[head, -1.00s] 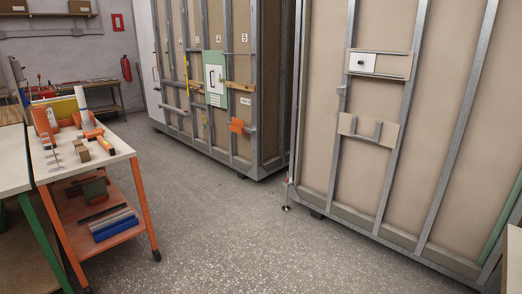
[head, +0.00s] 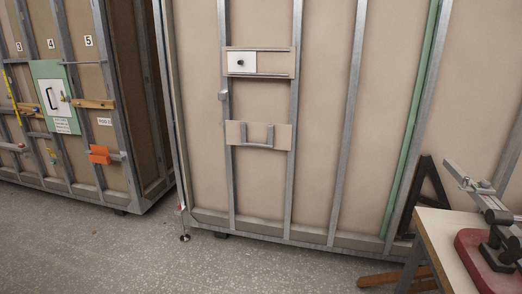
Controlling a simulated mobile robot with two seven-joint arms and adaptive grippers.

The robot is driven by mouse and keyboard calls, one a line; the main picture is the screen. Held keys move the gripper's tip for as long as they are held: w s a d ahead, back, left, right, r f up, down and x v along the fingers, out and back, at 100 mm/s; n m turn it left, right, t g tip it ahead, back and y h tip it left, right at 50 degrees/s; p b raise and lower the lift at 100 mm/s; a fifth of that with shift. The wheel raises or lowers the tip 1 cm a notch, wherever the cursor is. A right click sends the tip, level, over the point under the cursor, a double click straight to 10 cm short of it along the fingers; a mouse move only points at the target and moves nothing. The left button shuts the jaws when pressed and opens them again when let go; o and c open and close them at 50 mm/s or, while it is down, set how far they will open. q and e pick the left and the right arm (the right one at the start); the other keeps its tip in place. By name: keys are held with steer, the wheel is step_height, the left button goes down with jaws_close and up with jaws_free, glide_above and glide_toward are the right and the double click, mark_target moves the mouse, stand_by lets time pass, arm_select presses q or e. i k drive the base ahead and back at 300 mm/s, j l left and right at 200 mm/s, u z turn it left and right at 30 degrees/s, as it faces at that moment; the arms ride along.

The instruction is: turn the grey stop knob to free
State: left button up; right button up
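A small grey piece (head: 223,96) sits on the metal stud of the near pod, just below and left of a sliding white panel (head: 236,63). It may be the grey stop knob, but it is too small to tell its shape or setting. The white panel has a dark round knob (head: 240,62) and sits at the left end of its railed wooden board (head: 275,50). Below it is a board with a grey U-shaped bracket (head: 257,135). Neither of my grippers shows in the head view.
Another pod with a green plate (head: 47,70) and an orange piece (head: 99,154) stands at left. At lower right a workbench (head: 440,232) carries metal tools and a red base (head: 490,260). Wooden pieces (head: 395,278) lie beside it. The floor (head: 130,255) before the near pod is clear.

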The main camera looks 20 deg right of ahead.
mark_target(485, 184)
steer(key=i+z, duration=0.2)
steer(key=z, duration=0.25)
steer(key=i+z, duration=0.2)
steer(key=z, duration=0.25)
steer(key=i+j+z, duration=0.2)
steer(key=z, duration=0.3)
steer(key=i+j+z, duration=0.1)
steer(key=z, duration=0.3)
steer(key=i+j+z, duration=0.15)
steer(key=z, duration=0.3)
steer(key=i+j+z, duration=0.2)
steer(key=z, duration=0.2)
steer(key=i+j+z, duration=0.2)
steer(key=z, duration=0.25)
steer(key=i+j+z, duration=0.15)
steer(key=j+z, duration=0.35)
